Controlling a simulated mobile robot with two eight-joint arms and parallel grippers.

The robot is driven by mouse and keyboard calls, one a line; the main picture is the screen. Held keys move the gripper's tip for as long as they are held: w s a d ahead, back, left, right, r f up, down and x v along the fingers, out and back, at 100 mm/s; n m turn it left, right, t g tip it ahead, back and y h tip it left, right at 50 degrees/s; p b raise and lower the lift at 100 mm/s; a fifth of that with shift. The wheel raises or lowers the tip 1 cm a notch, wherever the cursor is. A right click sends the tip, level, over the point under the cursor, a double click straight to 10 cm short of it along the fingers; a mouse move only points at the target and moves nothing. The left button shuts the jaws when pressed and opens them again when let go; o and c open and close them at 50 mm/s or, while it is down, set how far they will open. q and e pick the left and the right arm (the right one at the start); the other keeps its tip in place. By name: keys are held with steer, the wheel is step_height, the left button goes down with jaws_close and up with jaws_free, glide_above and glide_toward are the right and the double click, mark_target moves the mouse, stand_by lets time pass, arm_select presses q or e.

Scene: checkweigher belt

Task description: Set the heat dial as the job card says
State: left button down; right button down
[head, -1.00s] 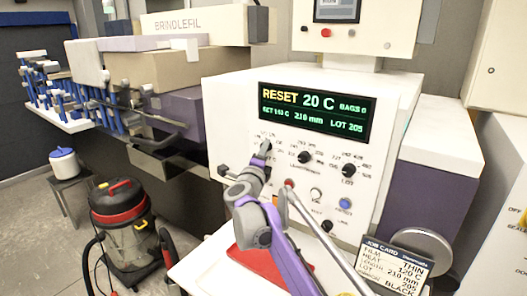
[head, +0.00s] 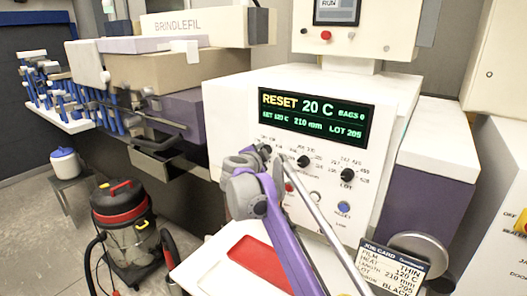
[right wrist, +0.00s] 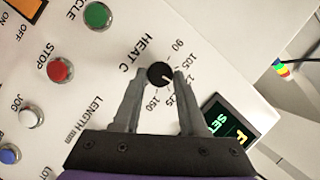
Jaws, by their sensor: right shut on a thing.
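The heat dial (right wrist: 159,73) is a round black knob with a white mark, under the label HEAT C. In the right wrist view the fingers of my right gripper (right wrist: 160,76) are shut on it from both sides. The mark points right, toward a number partly hidden by a finger. In the head view my right gripper (head: 262,152) covers the dial. The job card (head: 392,268) reads film THIN, heat 120 C, length 210 mm, lot 205. The display (head: 315,117) reads RESET 20 C, set 120 C, 210 mm, lot 205. My left gripper is out of view.
The length dial (head: 303,161) and lot dial (head: 347,175) sit right of the heat dial. A red stop button (right wrist: 60,69) and a green button (right wrist: 97,15) are close by. A red tray (head: 250,252) lies below the panel. A vacuum cleaner (head: 125,225) stands on the floor.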

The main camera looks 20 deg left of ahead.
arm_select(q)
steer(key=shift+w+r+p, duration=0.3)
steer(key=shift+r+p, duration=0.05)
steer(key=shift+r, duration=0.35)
arm_select(e)
steer(key=shift+r+n+g+h, duration=0.15)
steer(key=shift+n+g+h, duration=0.2)
steer(key=shift+n, duration=0.35)
steer(key=shift+c, duration=2.2)
jaws_free()
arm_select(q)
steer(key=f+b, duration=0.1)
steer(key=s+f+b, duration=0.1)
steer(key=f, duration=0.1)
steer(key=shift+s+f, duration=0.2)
arm_select(e)
steer(key=v, duration=1)
steer(key=shift+s, duration=0.4)
steer(key=shift+a, duration=0.1)
